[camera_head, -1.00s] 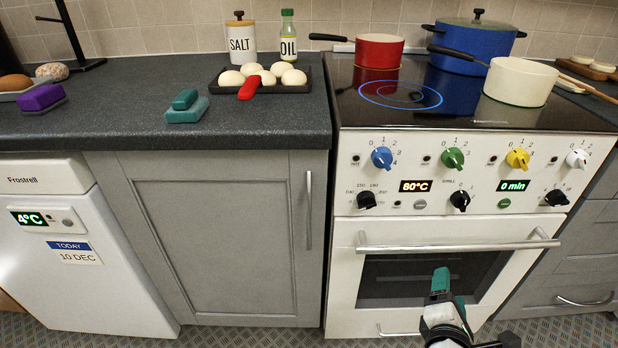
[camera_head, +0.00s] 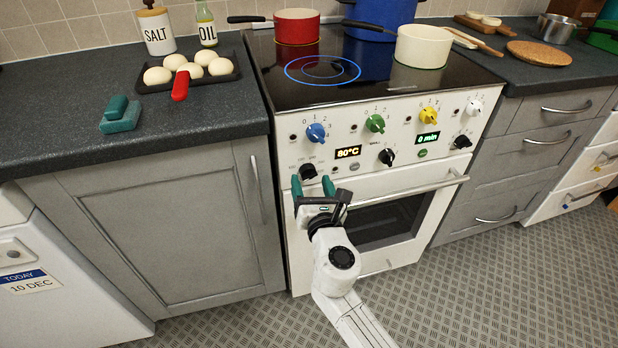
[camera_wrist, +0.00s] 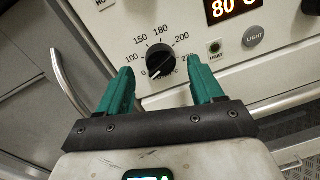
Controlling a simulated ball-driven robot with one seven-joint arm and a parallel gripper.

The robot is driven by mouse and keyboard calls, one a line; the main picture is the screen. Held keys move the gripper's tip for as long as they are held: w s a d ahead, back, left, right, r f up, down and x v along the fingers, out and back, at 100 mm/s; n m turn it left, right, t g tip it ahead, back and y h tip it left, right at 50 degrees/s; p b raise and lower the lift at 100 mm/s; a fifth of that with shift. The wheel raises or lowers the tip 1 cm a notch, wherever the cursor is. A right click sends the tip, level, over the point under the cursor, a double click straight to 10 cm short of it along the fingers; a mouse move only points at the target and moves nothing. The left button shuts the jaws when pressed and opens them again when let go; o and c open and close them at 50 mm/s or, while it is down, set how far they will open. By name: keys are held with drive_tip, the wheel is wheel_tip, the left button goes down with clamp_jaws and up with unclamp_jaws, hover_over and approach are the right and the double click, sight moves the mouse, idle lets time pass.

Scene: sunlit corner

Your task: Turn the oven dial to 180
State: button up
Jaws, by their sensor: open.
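The oven dial (camera_head: 308,172) is a black knob with a white pointer on the white oven front, below the blue knob. In the wrist view the dial (camera_wrist: 160,61) is ringed by marks from 0 through 100, 150, 180, 200 and beyond. Its pointer aims to the lower left, near 0. The oven display (camera_head: 348,153) reads 80°C. My gripper (camera_head: 312,187) is open, its green fingers just below the dial in the head view. In the wrist view my gripper (camera_wrist: 158,88) has its fingers either side of and below the dial; I see no contact.
The oven door handle (camera_head: 405,192) juts out right of my gripper. A cupboard handle (camera_head: 257,190) is to the left. Blue (camera_head: 316,133), green (camera_head: 375,123) and yellow (camera_head: 428,116) knobs sit above. The floor in front is clear.

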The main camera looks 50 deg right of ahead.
sight(309, 173)
drive_tip(key=shift+x, duration=1.15)
drive_tip(key=shift+c, duration=0.4)
drive_tip(key=c, duration=0.9)
drive_tip(key=shift+c, duration=0.2)
